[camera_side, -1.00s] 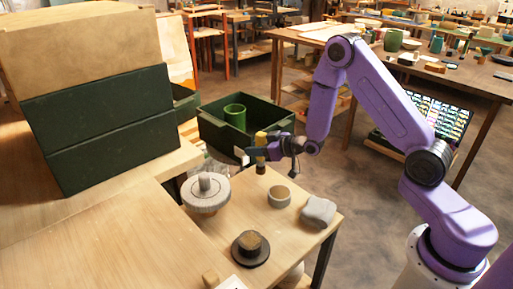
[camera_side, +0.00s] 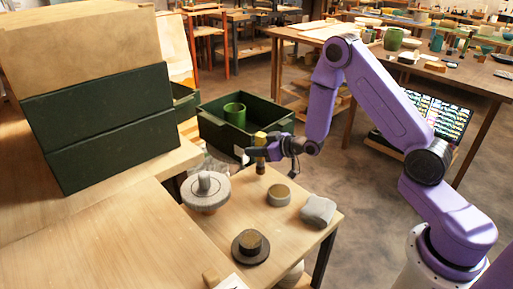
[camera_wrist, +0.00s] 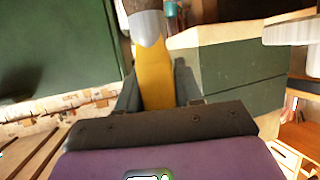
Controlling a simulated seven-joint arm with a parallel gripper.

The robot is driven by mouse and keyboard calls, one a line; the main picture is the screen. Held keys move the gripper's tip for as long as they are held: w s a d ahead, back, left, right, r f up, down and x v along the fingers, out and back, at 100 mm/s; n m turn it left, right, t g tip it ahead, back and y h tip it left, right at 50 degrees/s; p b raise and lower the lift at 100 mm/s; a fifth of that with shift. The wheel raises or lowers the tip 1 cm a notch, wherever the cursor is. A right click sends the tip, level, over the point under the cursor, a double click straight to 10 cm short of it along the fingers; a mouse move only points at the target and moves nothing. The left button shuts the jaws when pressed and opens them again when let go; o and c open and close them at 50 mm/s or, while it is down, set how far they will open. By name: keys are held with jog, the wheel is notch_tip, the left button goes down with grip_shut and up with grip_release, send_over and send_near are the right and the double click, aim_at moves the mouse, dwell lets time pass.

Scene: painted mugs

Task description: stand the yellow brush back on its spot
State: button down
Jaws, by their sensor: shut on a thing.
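The yellow brush (camera_side: 260,139) is upright in my gripper (camera_side: 257,152), with its dark lower end (camera_side: 261,169) pointing down near the table's back edge. I cannot tell whether that end touches the table. In the wrist view, the yellow handle (camera_wrist: 154,78) sits between the fingers of my gripper (camera_wrist: 155,92), with a grey ferrule (camera_wrist: 147,27) beyond it. My gripper is shut on the brush. I cannot make out a marked spot for the brush.
A banding wheel (camera_side: 206,188) is left of the brush. Behind stands a green crate (camera_side: 237,145) holding a green cup (camera_side: 235,114).

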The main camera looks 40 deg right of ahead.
jog(key=shift+f, duration=0.75)
jog(key=c, duration=0.7)
grip_release()
jog(key=shift+o, duration=0.2)
jog(key=shift+s, duration=0.1)
jog(key=v, duration=0.8)
dwell(0.8)
